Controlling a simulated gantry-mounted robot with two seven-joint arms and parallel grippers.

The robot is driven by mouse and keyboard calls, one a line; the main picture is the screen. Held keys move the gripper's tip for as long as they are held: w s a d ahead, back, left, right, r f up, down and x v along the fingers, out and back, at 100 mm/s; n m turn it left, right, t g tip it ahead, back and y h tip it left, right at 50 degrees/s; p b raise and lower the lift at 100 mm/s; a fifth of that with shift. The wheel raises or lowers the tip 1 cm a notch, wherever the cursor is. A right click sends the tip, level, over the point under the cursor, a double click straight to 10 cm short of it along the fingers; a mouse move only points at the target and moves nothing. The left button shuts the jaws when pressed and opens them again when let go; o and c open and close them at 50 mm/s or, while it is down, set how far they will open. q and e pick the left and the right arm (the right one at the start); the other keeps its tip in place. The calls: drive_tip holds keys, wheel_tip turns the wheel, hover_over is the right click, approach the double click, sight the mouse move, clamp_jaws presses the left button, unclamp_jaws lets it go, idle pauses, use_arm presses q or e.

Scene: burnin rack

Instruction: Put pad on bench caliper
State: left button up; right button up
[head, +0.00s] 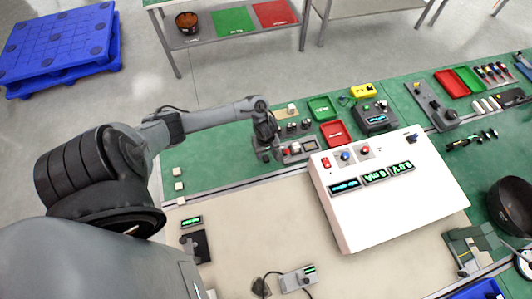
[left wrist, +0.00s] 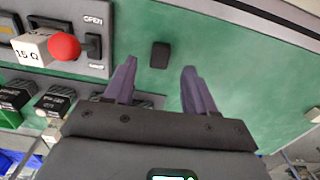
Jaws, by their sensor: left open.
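A small dark rectangular pad (left wrist: 160,55) lies flat on the green mat in the left wrist view. My left gripper (left wrist: 158,82) is open and empty. The pad lies ahead of it, in line with the gap between its fingers, and is not between them. In the head view, my left gripper (head: 265,155) hangs over the green strip beside a grey switch panel (head: 297,150); the pad cannot be made out there. I cannot tell surely which item is the bench caliper. A dark plate (head: 203,247) beside a small green display and a grey device (head: 298,280) with a display lie on the beige surface. My right gripper is not in view.
A large white instrument box (head: 390,195) stands right of my left gripper. In the left wrist view, a red knob (left wrist: 64,47) and a white block marked 15 Ω (left wrist: 31,50) stand at the left. Red and green trays sit behind. The beige middle is mostly clear.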

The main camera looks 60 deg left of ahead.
sight(266, 158)
use_arm(q)
drive_tip(key=shift+d+f+b, duration=0.1)
drive_tip(key=shift+f+b, duration=0.4)
drive_tip(key=shift+f, duration=1.3)
drive_tip(key=shift+c, duration=0.3)
clamp_jaws()
